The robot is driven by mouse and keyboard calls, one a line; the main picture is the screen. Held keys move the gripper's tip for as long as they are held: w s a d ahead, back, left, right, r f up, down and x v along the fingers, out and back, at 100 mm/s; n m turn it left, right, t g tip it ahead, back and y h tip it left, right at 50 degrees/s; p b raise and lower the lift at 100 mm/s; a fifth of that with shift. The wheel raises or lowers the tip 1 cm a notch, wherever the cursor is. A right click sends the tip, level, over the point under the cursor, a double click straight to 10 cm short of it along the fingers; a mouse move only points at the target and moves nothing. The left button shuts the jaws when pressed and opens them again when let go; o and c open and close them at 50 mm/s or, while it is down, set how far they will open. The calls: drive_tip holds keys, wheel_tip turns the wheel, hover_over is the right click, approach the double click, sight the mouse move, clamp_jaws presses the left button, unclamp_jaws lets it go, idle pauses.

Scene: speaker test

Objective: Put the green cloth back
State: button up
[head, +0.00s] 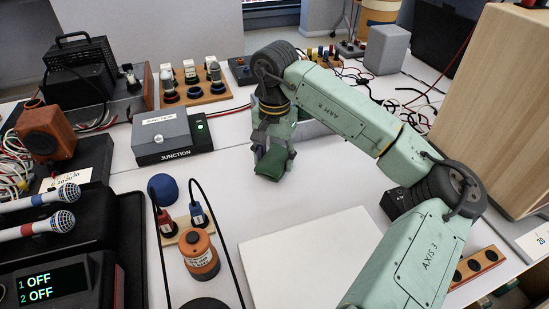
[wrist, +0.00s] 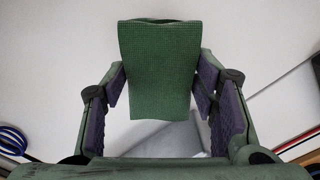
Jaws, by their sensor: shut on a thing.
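The green cloth (wrist: 155,70) is a flat, textured piece between the fingers of my gripper (wrist: 158,95) in the wrist view. In the head view the green cloth (head: 274,162) hangs at the lower end of my gripper (head: 272,145), over the white table. My gripper is shut on the cloth. Whether the cloth touches the table below cannot be told.
A white panel (head: 310,258) lies in front on the table. A grey junction box (head: 172,137) stands left, with a dark blue ball (head: 163,188) and orange cylinder (head: 200,254) nearer. A wooden cabinet (head: 495,100) stands right. Loose cables lie behind my arm.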

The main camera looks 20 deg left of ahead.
sight(274, 159)
drive_tip(key=shift+f, duration=0.6)
drive_tip(key=shift+f, duration=0.15)
drive_tip(key=o, duration=1.1)
drive_tip(key=shift+r, duration=0.3)
wheel_tip(274, 159, up, 12)
drive_tip(key=shift+f+b, duration=0.1)
drive_tip(key=shift+b, duration=0.5)
drive_tip(key=shift+f, duration=0.1)
